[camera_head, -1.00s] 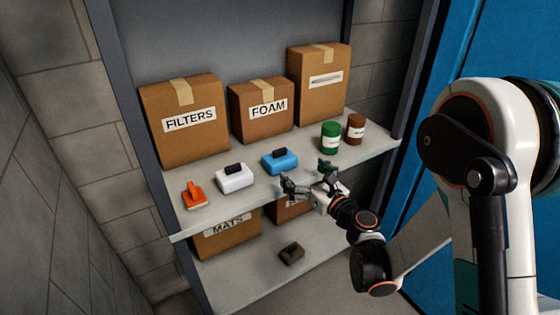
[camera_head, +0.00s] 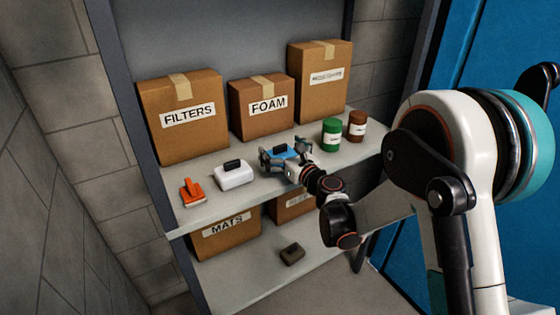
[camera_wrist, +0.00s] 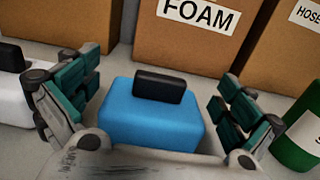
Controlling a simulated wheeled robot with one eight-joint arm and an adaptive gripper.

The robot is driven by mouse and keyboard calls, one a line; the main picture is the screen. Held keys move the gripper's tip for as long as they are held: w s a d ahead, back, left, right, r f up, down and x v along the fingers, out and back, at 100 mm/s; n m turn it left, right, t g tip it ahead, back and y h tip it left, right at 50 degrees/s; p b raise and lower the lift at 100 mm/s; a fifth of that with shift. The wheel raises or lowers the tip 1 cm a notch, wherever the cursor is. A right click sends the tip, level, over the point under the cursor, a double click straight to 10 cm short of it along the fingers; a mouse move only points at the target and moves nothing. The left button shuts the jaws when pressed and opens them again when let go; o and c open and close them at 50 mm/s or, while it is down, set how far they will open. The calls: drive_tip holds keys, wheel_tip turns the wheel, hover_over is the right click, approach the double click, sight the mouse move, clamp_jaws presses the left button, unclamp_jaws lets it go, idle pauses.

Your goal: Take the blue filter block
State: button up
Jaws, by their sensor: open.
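The blue filter block (camera_wrist: 150,118) has a black handle (camera_wrist: 158,86) on top and sits on the upper shelf in front of the FOAM box. In the wrist view it lies between the two spread fingers of my gripper (camera_wrist: 160,108), with a gap on the right and the left finger close beside it. In the head view my gripper (camera_head: 284,160) reaches around the blue filter block (camera_head: 283,152) from the front and partly hides it. The gripper is open and holds nothing.
A white block (camera_head: 235,176) and an orange tool (camera_head: 193,193) stand to the left. Green (camera_head: 331,134) and brown (camera_head: 357,125) jars stand to the right. FILTERS (camera_head: 182,135) and FOAM (camera_head: 262,120) boxes stand behind. A dark block (camera_head: 292,254) lies on the lower shelf.

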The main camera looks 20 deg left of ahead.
drive_tip(key=c, duration=1)
